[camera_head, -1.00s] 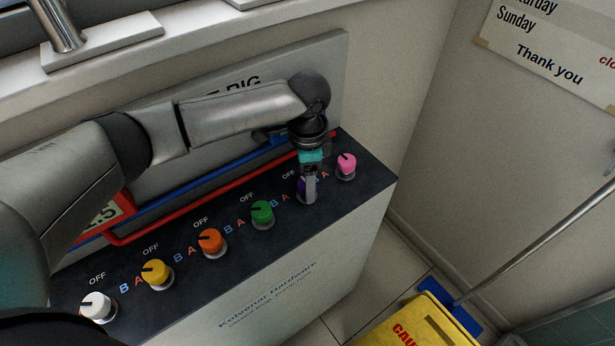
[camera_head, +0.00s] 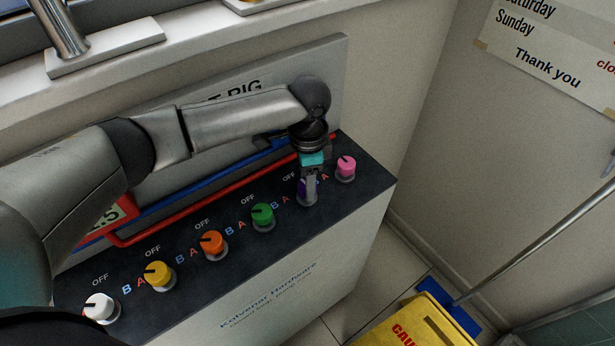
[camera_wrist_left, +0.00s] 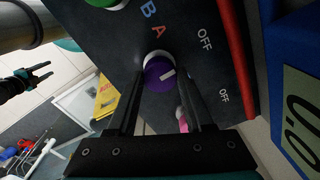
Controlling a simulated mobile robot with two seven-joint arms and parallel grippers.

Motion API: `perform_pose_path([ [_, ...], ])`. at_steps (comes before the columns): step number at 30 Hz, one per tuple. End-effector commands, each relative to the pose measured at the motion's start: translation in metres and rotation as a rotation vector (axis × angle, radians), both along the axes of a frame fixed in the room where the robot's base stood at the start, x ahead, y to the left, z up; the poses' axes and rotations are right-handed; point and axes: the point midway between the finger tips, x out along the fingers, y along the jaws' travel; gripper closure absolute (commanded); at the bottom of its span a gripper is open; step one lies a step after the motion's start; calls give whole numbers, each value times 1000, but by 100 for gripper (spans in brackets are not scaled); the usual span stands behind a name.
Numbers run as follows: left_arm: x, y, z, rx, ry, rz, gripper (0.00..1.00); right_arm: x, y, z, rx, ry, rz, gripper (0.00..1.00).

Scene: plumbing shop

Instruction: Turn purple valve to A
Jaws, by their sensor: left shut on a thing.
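The purple valve knob (camera_head: 301,188) sits on the dark panel between the green and pink knobs, mostly hidden by my left gripper (camera_head: 309,190) in the head view. In the left wrist view the purple knob (camera_wrist_left: 158,74) lies between the fingers of my left gripper (camera_wrist_left: 161,84), which is shut on it. Its white mark slants right and slightly up, to the side of the OFF label (camera_wrist_left: 204,40), and does not point at the red A (camera_wrist_left: 157,31). My right gripper (camera_wrist_left: 42,73) shows at the left of the wrist view, fingers apart and empty.
Green (camera_head: 263,215), orange (camera_head: 213,243), yellow (camera_head: 159,275) and white (camera_head: 102,307) knobs line the panel to the left. The pink knob (camera_head: 346,168) is close on the right. Red and blue pipes (camera_head: 190,209) run behind.

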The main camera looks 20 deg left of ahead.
Motion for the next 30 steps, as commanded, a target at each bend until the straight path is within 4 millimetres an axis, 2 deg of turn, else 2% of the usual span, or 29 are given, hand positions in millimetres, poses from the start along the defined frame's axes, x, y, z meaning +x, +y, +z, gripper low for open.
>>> perform_pose_path([
  [8,-1,-1,5,-2,5,173,100,0,0,42,-1,0,0,50],
  [18,-1,-2,5,-2,6,483,100,1,0,91,-1,-1,0,50],
  [30,0,-1,3,-2,4,820,100,1,-1,126,-1,-1,1,50],
])
